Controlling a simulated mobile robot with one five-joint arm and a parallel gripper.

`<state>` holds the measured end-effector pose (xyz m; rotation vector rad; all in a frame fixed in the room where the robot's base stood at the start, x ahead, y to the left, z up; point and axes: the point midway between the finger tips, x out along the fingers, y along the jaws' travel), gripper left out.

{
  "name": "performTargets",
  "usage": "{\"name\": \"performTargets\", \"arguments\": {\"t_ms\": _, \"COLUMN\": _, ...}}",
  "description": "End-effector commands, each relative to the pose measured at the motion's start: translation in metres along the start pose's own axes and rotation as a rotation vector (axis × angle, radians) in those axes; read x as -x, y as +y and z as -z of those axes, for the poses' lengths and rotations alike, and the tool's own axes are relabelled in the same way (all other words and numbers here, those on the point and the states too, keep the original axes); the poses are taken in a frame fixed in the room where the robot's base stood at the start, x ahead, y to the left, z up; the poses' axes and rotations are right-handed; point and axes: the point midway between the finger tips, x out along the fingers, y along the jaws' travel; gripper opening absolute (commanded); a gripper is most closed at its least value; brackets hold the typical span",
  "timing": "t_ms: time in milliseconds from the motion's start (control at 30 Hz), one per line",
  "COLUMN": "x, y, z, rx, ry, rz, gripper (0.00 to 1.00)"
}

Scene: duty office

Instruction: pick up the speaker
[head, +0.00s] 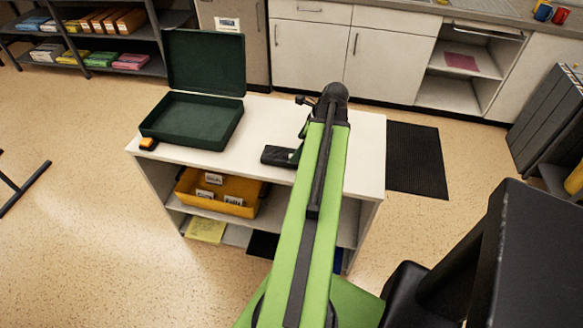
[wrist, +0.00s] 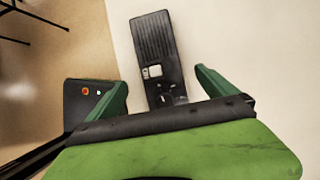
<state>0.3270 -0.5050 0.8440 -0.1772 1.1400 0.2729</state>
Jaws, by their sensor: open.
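A long black device with a ribbed face and a small pale square, which looks like the speaker (wrist: 155,45), lies on the pale table top in the wrist view. In the head view the speaker (head: 276,156) is a dark slab near the table's front edge, its right end hidden by my arm. My gripper (wrist: 160,78) is open and empty, with its green fingers on either side of the speaker's near part. The gap in height cannot be told. In the head view my gripper (head: 303,128) is mostly hidden behind my arm.
An open dark green case (head: 190,122) stands on the white table (head: 258,118), left of the speaker. A small orange-and-black item (head: 148,143) lies at the left corner. A yellow bin (head: 218,207) sits on the shelf below. Table space right of my arm is clear.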

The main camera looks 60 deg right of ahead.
Motion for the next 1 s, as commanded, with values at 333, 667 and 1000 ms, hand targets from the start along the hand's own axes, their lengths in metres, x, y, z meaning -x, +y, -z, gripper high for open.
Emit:
{"name": "performTargets", "arguments": {"t_ms": 333, "x": -0.025, "y": -0.001, "z": 0.002, "rx": -0.001, "ry": 0.0, "rz": 0.0, "gripper": 0.97}}
{"name": "performTargets", "arguments": {"t_ms": 667, "x": -0.065, "y": -0.001, "z": 0.002, "rx": -0.001, "ry": 0.0, "rz": 0.0, "gripper": 0.97}}
{"name": "performTargets", "arguments": {"t_ms": 1000, "x": -0.062, "y": -0.001, "z": 0.001, "rx": -0.002, "ry": 0.0, "rz": 0.0, "gripper": 0.73}}
